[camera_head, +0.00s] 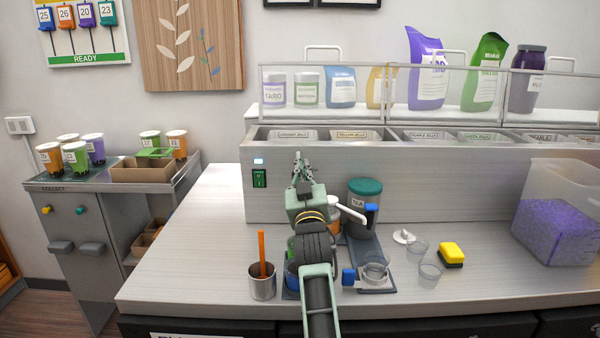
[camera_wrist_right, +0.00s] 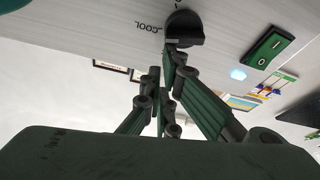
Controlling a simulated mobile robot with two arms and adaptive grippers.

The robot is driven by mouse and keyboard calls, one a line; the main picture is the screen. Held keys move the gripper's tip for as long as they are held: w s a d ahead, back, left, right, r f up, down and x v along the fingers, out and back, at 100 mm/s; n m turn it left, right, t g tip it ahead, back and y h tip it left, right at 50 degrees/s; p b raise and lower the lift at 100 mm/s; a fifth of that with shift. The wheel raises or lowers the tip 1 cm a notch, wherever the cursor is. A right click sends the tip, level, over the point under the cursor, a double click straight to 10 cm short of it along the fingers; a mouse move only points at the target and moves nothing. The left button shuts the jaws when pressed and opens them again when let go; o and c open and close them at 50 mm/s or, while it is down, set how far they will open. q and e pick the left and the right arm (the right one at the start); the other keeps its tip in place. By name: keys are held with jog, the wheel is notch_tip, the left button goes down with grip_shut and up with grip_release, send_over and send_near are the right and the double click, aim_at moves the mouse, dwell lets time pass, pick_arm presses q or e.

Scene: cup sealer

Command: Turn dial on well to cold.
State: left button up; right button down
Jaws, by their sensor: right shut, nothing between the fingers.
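The black dial (camera_wrist_right: 184,32) shows in the right wrist view on the grey front panel of the well (camera_head: 390,190). A "COOL" label (camera_wrist_right: 149,27) is printed to the left of the dial in that view. My right gripper (camera_head: 299,160) is shut and empty in front of the well's panel, and its fingertips (camera_wrist_right: 169,52) overlap the dial's lower left edge in the wrist view. I cannot tell whether they touch it. The dial is hidden behind my right gripper in the head view. My left gripper is not in view.
A green switch (camera_head: 259,178) with a lit blue light (camera_head: 258,161) sits left of the gripper. On the counter (camera_head: 200,235) stand a metal cup (camera_head: 262,285), a teal-lidded tea container (camera_head: 364,204), a yellow sponge (camera_head: 452,251) and a purple-filled bin (camera_head: 556,230). The counter's left side is clear.

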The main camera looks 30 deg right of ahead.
jog(key=shift+s+d+f, duration=0.25)
jog(key=shift+s+d, duration=0.05)
jog(key=shift+d, duration=0.2)
jog(key=shift+s+d+f, duration=0.35)
jog(key=shift+d+f, duration=0.2)
jog(key=shift+f, duration=0.2)
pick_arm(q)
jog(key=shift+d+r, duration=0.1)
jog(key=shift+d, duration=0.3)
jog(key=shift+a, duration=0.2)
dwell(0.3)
